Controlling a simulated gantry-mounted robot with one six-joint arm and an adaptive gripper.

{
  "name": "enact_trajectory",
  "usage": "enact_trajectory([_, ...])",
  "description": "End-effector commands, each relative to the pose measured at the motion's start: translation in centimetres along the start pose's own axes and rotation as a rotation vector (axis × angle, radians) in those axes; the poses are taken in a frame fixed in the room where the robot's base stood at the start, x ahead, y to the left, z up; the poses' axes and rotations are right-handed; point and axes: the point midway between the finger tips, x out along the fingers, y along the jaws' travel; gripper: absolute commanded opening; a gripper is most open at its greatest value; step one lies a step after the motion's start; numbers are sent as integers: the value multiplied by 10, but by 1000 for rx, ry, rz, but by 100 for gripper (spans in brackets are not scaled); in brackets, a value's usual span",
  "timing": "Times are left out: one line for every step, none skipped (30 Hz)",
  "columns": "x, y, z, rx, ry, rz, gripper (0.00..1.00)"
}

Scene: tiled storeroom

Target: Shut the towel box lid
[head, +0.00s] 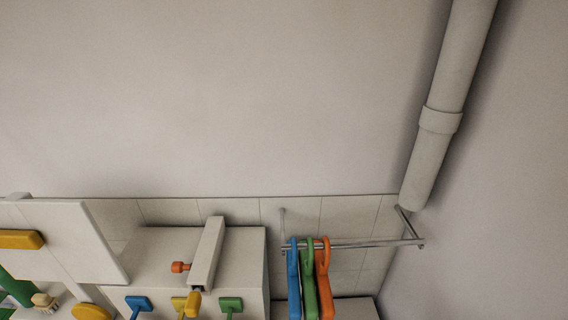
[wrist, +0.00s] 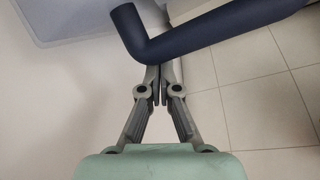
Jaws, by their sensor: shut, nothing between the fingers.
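My gripper (wrist: 160,84) is shut and empty in the wrist view. Its fingertips are just below a dark blue bent bar (wrist: 215,32), which hides their far ends; I cannot tell whether they touch it. A pale bluish panel (wrist: 75,15) with a rounded edge shows at the upper left of the wrist view. I cannot tell whether the panel or the bar belongs to the towel box. No towel box can be made out for sure in the head view, and my gripper is not seen there.
In the head view, a white panel with a yellow bar (head: 20,239) is at the left. Blue, green and orange hangers (head: 309,280) hang on a metal rail (head: 372,244). A grey pipe (head: 440,120) runs down at the right. Tiled floor (wrist: 265,105) shows clear in the wrist view.

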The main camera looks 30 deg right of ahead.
Motion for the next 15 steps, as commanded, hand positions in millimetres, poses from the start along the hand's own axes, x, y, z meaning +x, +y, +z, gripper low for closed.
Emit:
enact_trajectory([0, 1, 1, 0, 0, 0, 0])
enact_trajectory([0, 1, 1, 0, 0, 0, 0])
enact_trajectory([0, 1, 1, 0, 0, 0, 0])
enact_trajectory([0, 1, 1, 0, 0, 0, 0])
enact_trajectory([0, 1, 1, 0, 0, 0, 0])
enact_trajectory([0, 1, 1, 0, 0, 0, 0])
enact_trajectory([0, 1, 1, 0, 0, 0, 0])
enact_trajectory([0, 1, 1, 0, 0, 0, 0])
enact_trajectory([-2, 1, 0, 0, 0, 0, 0])
enact_trajectory([-3, 1, -1, 0, 1, 0, 0])
enact_trajectory([-5, 1, -2, 0, 1, 0, 0])
enact_trajectory([-10, 1, -4, 0, 2, 0, 0])
enact_trajectory([-13, 1, -6, 0, 3, 0, 0])
enact_trajectory([-16, 1, -7, 0, 2, 0, 0])
enact_trajectory([-21, 1, -9, 0, 3, 0, 0])
